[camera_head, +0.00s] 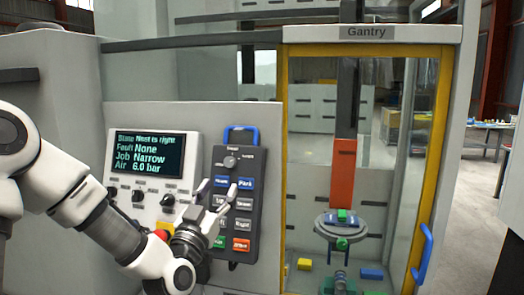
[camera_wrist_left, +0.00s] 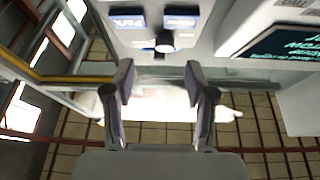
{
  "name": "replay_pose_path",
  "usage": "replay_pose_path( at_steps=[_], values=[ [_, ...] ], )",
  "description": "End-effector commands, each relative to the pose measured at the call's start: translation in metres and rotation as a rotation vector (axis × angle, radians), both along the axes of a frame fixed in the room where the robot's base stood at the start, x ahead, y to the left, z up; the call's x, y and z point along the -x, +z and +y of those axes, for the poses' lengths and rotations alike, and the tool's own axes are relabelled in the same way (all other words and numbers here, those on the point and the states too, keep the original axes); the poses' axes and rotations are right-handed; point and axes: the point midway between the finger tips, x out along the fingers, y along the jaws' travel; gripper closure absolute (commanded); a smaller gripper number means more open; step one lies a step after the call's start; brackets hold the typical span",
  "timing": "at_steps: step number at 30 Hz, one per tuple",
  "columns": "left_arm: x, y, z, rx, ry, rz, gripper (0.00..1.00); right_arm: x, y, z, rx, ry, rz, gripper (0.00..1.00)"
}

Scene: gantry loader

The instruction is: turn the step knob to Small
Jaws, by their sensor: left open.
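A dark pendant (camera_head: 240,186) hangs on the front of the machine. Near its top is a round knob (camera_head: 230,162) with a pale pointer mark. Its small labels are too blurred to read, so I cannot tell its setting or confirm that it is the step knob. My left gripper (camera_head: 218,188) is open and empty in front of the pendant buttons, below the knob. In the left wrist view a round knob (camera_wrist_left: 165,41) shows just beyond the open fingertips (camera_wrist_left: 159,76), apart from them. My right gripper is not in view.
A control panel with a screen (camera_head: 149,155) and several small knobs is left of the pendant. Blue, grey, green and orange buttons sit below the pendant knob. The yellow-framed glass door (camera_head: 435,165) with a blue handle (camera_head: 422,256) is to the right.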

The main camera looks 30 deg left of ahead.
Motion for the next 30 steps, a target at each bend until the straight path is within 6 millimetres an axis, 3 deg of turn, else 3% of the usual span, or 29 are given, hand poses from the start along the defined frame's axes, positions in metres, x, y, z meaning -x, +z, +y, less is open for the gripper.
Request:
replay_pose_path(
  at_steps=[1,5,15,23,26,28,30],
  values=[
    [0.001,0.010,0.002,-0.001,0.006,-0.018,0.44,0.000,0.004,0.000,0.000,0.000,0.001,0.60],
    [-0.012,0.018,0.005,-0.006,0.009,-0.021,0.44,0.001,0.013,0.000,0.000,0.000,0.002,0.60],
    [-0.065,0.037,0.014,-0.002,0.007,-0.016,0.44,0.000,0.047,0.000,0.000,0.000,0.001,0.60],
    [-0.069,0.035,0.015,-0.002,0.006,-0.016,0.44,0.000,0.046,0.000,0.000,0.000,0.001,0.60],
    [-0.069,0.035,0.015,-0.002,0.006,-0.016,0.73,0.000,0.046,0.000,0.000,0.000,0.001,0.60],
    [-0.069,0.035,0.015,-0.001,0.007,-0.017,0.97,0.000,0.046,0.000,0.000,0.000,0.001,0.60],
    [-0.069,0.035,0.015,-0.001,0.007,-0.017,1.00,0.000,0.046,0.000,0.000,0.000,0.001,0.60]
  ],
)
